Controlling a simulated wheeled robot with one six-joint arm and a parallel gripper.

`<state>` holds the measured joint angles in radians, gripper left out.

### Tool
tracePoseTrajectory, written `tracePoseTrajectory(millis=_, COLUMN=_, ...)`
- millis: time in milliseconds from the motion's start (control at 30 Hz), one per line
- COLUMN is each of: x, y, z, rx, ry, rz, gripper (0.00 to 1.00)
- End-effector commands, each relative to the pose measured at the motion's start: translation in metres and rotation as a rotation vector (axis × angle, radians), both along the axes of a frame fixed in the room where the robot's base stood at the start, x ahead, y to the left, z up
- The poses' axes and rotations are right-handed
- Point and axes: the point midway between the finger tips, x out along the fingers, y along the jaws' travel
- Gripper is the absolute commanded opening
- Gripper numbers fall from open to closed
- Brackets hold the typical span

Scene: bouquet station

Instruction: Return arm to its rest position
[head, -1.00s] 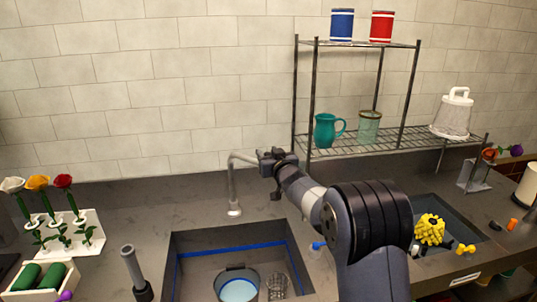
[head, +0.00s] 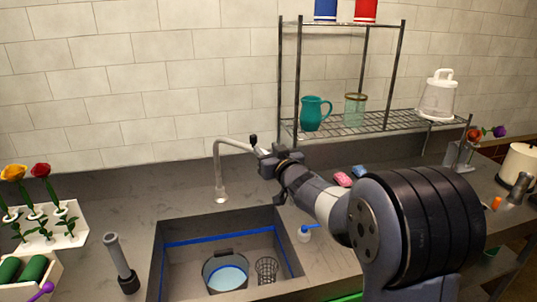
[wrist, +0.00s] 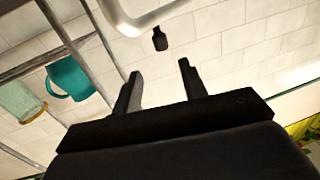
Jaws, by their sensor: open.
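My gripper (head: 268,160) is just right of the faucet (head: 220,170) in the head view, above the counter behind the sink. Its fingers also show in the wrist view (wrist: 160,72), spread apart with nothing between them. The faucet's curved pipe (wrist: 128,24) and dark handle (wrist: 159,39) appear beyond the fingertips. My arm reaches from the lower right and hides part of the counter.
The sink (head: 180,222) holds a bucket (head: 225,270) and a wire basket (head: 267,268). A rack (head: 398,75) with a teal pitcher (head: 315,112) stands behind the arm. A flower holder (head: 72,228) is at left. A soap bottle (head: 304,234) stands beside the sink.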

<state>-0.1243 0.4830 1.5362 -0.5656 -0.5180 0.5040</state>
Motion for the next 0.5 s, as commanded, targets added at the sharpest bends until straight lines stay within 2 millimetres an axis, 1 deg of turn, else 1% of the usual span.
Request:
tracePoseTrajectory(millis=367, x=-0.0021, y=-0.0007, z=0.0002, rx=0.0, ry=0.0, rz=0.0, gripper=0.41)
tracePoseTrajectory(millis=500, x=0.0027, y=0.0014, z=0.0006, rx=0.0, ry=0.0, rz=0.001, gripper=0.41)
